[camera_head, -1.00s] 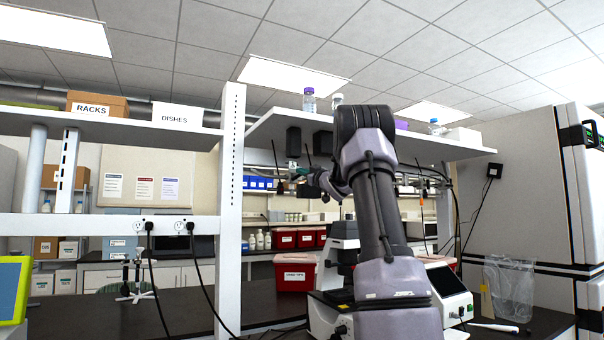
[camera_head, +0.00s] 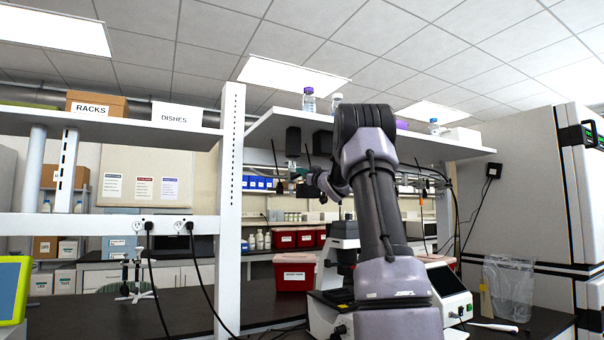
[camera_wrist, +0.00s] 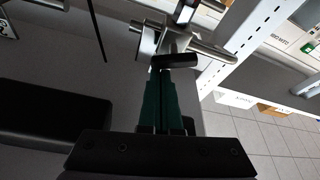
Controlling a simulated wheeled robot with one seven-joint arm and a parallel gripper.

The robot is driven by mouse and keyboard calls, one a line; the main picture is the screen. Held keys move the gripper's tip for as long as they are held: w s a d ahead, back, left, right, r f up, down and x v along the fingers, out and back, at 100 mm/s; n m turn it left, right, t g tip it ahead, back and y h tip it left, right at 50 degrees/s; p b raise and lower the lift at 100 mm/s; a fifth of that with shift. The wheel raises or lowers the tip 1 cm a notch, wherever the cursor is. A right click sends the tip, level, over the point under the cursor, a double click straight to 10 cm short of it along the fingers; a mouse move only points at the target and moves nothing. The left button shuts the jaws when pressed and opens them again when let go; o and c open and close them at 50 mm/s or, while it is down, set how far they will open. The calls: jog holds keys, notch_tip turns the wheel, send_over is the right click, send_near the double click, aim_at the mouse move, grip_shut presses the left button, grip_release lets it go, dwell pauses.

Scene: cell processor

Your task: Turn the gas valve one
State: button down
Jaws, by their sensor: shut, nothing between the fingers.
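A metal valve fitting (camera_wrist: 172,40) with a crossing metal rod shows at the top of the wrist view. A short dark bar (camera_wrist: 176,61), which looks like its handle, lies just beyond my fingertips. My gripper (camera_wrist: 170,72) is shut, its green fingers side by side and empty, with the tips at the dark bar. I cannot tell whether they touch it. In the head view my gripper (camera_head: 298,173) is small, under the shelf beside the white post. My arm hides part of that area, and the valve is too small there to make out clearly.
The shelf (camera_head: 270,127) with bottles runs just above my gripper. The white post (camera_head: 231,200) stands to its left. A red bin (camera_head: 295,272) and an instrument with a screen (camera_head: 449,284) stand on the bench below. A tall cabinet (camera_head: 530,180) is at right.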

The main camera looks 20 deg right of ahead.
jog(key=shift+d+f+m+h, duration=0.15)
jog(key=shift+m+h, duration=0.4)
jog(key=shift+m, duration=0.6)
jog(key=shift+d+f+m+h, duration=0.1)
jog(key=shift+m+h, duration=0.45)
jog(key=shift+m, duration=0.6)
dwell(5.7)
